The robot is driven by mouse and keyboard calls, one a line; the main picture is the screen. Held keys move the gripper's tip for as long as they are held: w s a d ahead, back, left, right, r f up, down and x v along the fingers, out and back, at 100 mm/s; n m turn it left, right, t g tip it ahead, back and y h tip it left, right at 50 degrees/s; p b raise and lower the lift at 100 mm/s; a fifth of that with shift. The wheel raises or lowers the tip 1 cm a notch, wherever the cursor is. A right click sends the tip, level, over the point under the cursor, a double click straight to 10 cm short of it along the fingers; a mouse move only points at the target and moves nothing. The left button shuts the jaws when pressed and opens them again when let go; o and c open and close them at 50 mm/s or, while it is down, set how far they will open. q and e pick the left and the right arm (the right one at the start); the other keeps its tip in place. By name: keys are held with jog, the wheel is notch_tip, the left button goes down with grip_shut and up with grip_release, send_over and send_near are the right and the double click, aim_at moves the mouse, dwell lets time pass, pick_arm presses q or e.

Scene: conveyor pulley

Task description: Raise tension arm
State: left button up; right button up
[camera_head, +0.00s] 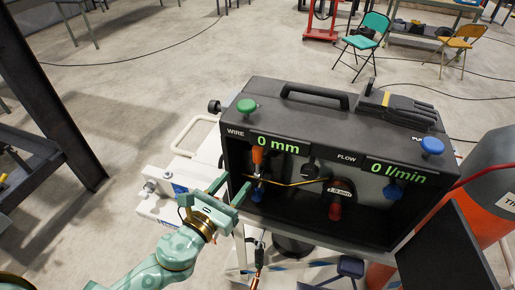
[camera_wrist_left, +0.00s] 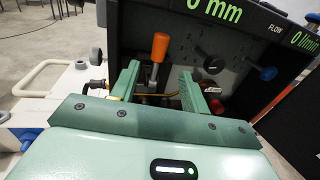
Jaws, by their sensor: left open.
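The tension arm (camera_head: 258,157) has an orange handle and stands roughly upright inside the left part of the open black wire-feeder box (camera_head: 300,222). In the left wrist view the orange handle (camera_wrist_left: 160,47) sits on a pale metal shaft. My left gripper (camera_head: 230,188) is at the box's left front opening, below and in front of the handle. Its green fingers are apart, and in the left wrist view (camera_wrist_left: 160,80) the handle shows beyond and between them, with nothing gripped. Whether a finger touches the arm I cannot tell. My right gripper is out of view.
A yellow wire (camera_head: 300,183) runs across the box to a red-knobbed roller (camera_head: 335,210). Displays read 0 mm and 0 l/min. Gloves (camera_head: 395,107) lie on top. An orange cylinder (camera_head: 490,185) stands right. A white handled unit (camera_head: 165,188) is left of the gripper.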

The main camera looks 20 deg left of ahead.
aim_at(255, 158)
pick_arm(q)
jog(key=p+x, duration=0.1)
jog(key=x, duration=1.1)
jog(key=shift+w, duration=0.1)
jog(key=shift+f, duration=0.1)
grip_shut()
